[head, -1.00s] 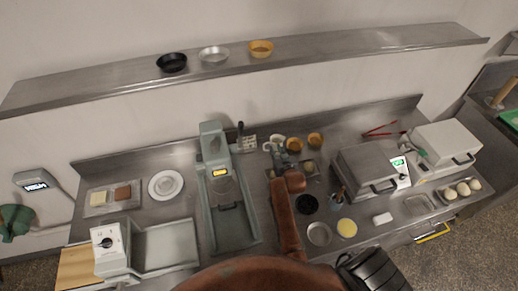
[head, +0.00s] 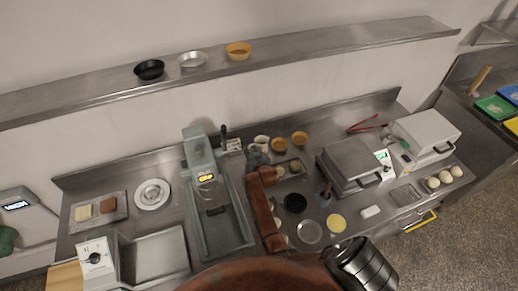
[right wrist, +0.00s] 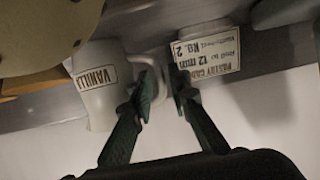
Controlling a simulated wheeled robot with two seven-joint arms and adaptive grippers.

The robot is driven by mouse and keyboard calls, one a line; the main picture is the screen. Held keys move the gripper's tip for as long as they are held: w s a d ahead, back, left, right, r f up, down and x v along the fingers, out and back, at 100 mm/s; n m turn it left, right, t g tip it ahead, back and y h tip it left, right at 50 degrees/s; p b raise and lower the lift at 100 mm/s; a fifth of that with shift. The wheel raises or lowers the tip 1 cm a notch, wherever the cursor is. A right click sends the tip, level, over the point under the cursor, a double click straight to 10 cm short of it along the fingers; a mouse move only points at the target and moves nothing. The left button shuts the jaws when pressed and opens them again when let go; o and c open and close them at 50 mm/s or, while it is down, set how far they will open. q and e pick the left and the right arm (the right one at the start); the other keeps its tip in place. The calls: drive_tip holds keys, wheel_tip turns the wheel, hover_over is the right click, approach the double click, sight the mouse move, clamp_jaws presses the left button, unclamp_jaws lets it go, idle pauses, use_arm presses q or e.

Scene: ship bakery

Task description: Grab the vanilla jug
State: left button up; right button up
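The vanilla jug (head: 262,139) is a small white jug at the back of the steel counter in the head view, just behind my right gripper (head: 258,155). In the right wrist view the jug (right wrist: 98,100) shows large at the left, with a VANILLA label and a handle on its right side. There my right gripper (right wrist: 163,82) has its two dark green fingers apart. The left finger overlaps the handle, and part of the handle shows in the gap; contact cannot be told. My left gripper is not in view.
A printed card (right wrist: 207,52) stands close to the right finger; it also shows in the head view (head: 233,146). Orange cups (head: 279,144) stand right of the jug.

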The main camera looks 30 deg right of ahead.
drive_tip(key=shift+c, duration=0.5)
clamp_jaws()
drive_tip(key=shift+r, duration=0.25)
